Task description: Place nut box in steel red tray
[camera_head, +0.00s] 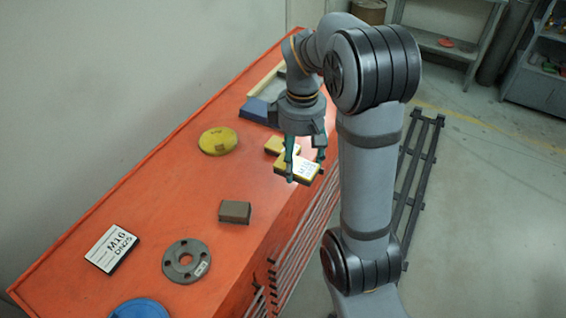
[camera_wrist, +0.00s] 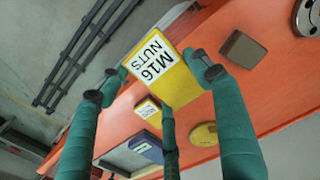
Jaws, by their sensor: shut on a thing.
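The nut box (camera_head: 306,171) is yellow with a white M16 label. My gripper (camera_head: 304,163) is shut on it and holds it near the right edge of the orange-red bench top (camera_head: 185,205). In the wrist view the box (camera_wrist: 176,84) sits between the green fingers, its label reading M16 NUTS, with the bench top behind it. I cannot tell whether it touches the bench. I see no red tray distinct from the orange-red top. A grey, pale-edged tray-like shape (camera_head: 262,84) at the far end is partly hidden by my arm.
A second yellow box (camera_head: 275,145) lies just behind the held one. A blue block (camera_head: 256,111), a yellow disc (camera_head: 217,141), a brown block (camera_head: 235,212), a grey flange (camera_head: 187,262), a white label plate (camera_head: 112,249) and a blue disc (camera_head: 140,309) lie on the bench.

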